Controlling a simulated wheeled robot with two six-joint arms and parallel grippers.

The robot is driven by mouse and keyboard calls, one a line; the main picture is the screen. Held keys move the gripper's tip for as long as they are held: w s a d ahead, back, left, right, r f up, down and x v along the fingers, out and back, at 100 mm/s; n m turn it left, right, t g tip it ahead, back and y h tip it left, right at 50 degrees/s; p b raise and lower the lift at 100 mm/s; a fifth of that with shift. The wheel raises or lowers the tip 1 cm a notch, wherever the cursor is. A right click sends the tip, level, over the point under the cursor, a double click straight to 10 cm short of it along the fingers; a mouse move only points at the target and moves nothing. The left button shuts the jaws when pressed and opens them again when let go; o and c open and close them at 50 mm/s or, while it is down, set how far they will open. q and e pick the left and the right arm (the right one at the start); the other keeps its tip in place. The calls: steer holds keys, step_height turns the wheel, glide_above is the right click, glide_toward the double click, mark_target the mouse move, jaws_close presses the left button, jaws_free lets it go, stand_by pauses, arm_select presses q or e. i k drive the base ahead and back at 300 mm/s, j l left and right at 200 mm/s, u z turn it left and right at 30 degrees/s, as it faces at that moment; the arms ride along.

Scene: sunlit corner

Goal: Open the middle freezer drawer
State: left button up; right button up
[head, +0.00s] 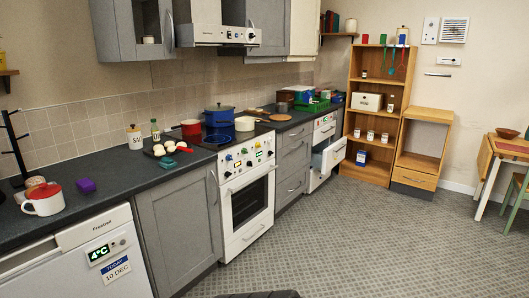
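A white unit with several drawer fronts (324,129) stands under the far end of the counter in the head view, right of the grey drawers. It looks like the freezer, though its label is too small to read. One white drawer (331,154) in its middle part stands pulled out into the room, with a handle on its front. White front shows above and below it. The drawer's inside is too small to make out. Neither of my grippers is in view.
A white oven (247,201) and grey drawers (292,163) line the counter before the white unit. A wooden shelf (398,147) stands beyond it. A white appliance with a 4°C display (97,254) is at the near left. The patterned floor (345,240) is clear.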

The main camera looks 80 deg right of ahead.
mark_target(318, 150)
steer(key=z, duration=3.35)
steer(key=i+z, duration=0.45)
steer(key=i, duration=5)
